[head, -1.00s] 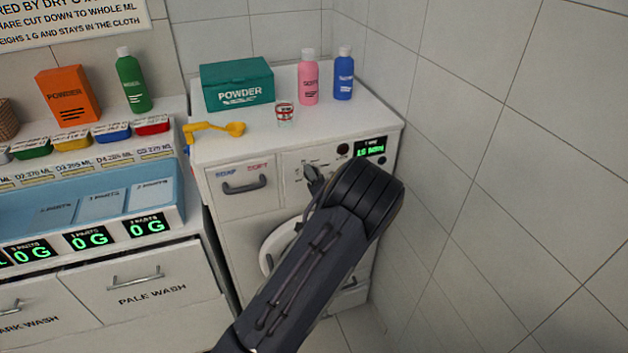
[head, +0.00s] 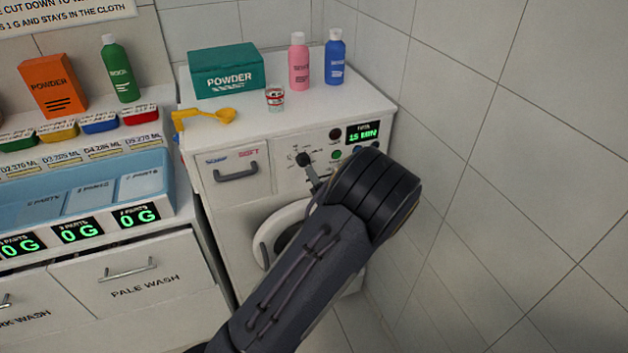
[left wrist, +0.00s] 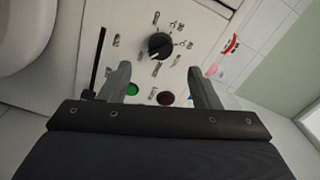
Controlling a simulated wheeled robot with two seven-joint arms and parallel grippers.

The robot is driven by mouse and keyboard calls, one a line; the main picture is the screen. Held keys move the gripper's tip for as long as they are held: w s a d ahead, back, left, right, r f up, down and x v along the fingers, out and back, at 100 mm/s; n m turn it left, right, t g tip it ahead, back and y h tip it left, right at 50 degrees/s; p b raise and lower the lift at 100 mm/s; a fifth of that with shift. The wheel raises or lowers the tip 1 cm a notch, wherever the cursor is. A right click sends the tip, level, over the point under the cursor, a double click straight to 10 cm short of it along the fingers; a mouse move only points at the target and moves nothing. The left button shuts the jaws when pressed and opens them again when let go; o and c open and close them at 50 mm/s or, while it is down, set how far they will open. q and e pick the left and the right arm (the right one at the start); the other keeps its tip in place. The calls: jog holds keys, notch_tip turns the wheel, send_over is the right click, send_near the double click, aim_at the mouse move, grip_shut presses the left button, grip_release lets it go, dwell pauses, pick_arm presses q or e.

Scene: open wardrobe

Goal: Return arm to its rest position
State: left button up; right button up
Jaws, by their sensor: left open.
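My left arm reaches up across the front of the white washing machine (head: 222,195). Its gripper (head: 313,180) is mostly hidden behind my wrist, with a grey finger showing just below the black dial (head: 303,159). In the left wrist view my left gripper (left wrist: 160,80) is open and empty. The dial (left wrist: 160,45) shows beyond and between its fingertips, apart from them. The green button (left wrist: 132,89) and the dark red button (left wrist: 167,98) show between the fingers. My right gripper is not in view.
A powder box (head: 226,70), yellow scoop (head: 215,115), small cup (head: 275,98), pink bottle (head: 299,64) and blue bottle (head: 335,60) stand on the machine. A tiled wall (head: 500,180) is close on the right. A counter with a blue tray (head: 166,205) is left.

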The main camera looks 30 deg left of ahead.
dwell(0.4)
pick_arm(q)
jog(key=s+d+r+n+g+h, duration=0.1)
jog(key=s+d+r+n+h, duration=0.3)
jog(key=s+h, duration=0.4)
jog(key=s+d+r+n+g+h, duration=0.1)
jog(key=s+d+r+h, duration=0.45)
jog(key=h, duration=0.35)
jog(key=s+d+f+n+g, duration=0.1)
jog(key=s+g, duration=0.3)
jog(key=s, duration=1.5)
jog(key=shift+d+f+h, duration=0.15)
jog(key=shift+h, duration=0.15)
